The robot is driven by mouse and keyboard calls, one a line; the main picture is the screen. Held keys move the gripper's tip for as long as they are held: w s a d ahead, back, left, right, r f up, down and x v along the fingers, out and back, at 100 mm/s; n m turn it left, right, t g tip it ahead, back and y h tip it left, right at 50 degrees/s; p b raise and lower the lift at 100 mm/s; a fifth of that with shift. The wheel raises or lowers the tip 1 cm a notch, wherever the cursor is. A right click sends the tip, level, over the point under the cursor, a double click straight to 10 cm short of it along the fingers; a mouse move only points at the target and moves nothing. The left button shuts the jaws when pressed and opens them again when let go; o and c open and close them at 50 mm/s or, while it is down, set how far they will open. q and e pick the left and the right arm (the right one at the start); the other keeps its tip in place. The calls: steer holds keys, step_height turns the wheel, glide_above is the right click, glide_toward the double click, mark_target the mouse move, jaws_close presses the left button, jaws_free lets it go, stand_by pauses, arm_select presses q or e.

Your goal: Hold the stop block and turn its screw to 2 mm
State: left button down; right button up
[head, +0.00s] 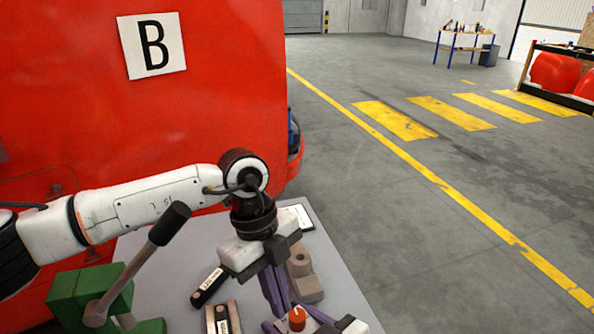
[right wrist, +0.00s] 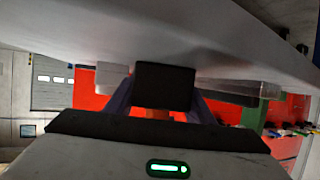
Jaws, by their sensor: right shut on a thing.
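An orange-red knob (head: 297,318), which looks like the stop block's screw, stands at the bottom of the head view. The purple fingers of my right gripper (head: 303,326) are around it, shut on the stop block, whose body is mostly hidden. In the right wrist view, a patch of orange (right wrist: 157,113) shows between the purple fingers, below a dark block (right wrist: 165,87). My left gripper (head: 277,298) points down, its purple fingertips just left of and slightly above the knob in the picture. Its finger gap is not clear. The screw's setting cannot be read.
A grey table (head: 170,262) carries a green device (head: 85,295) with a black-handled lever, two labelled dark pieces (head: 208,287) (head: 223,319), a beige block (head: 304,278) and a white card (head: 300,216). A red train nose (head: 215,100) rises behind. Open floor lies right.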

arm_select(q)
steer(key=shift+s+d, duration=0.1)
steer(key=shift+s, duration=0.1)
stand_by(0.3)
steer(key=shift+w+a, duration=0.2)
steer(key=shift+a, duration=0.1)
steer(key=s+d+v, duration=0.1)
steer(key=v, duration=0.5)
steer(key=shift+w+a+r, duration=0.1)
steer(key=shift+w, duration=0.05)
steer(key=shift+w+d+f, duration=0.3)
steer(key=shift+d+f, duration=0.05)
steer(key=shift+f, duration=0.65)
steer(key=shift+w+d+f, duration=0.25)
steer(key=shift+d+f, duration=0.1)
steer(key=shift+f, duration=0.65)
steer(key=shift+w+d+f, duration=0.3)
steer(key=shift+d+f, duration=0.05)
steer(key=shift+f, duration=0.65)
steer(key=shift+s+d, duration=0.1)
steer(key=shift+s, duration=0.1)
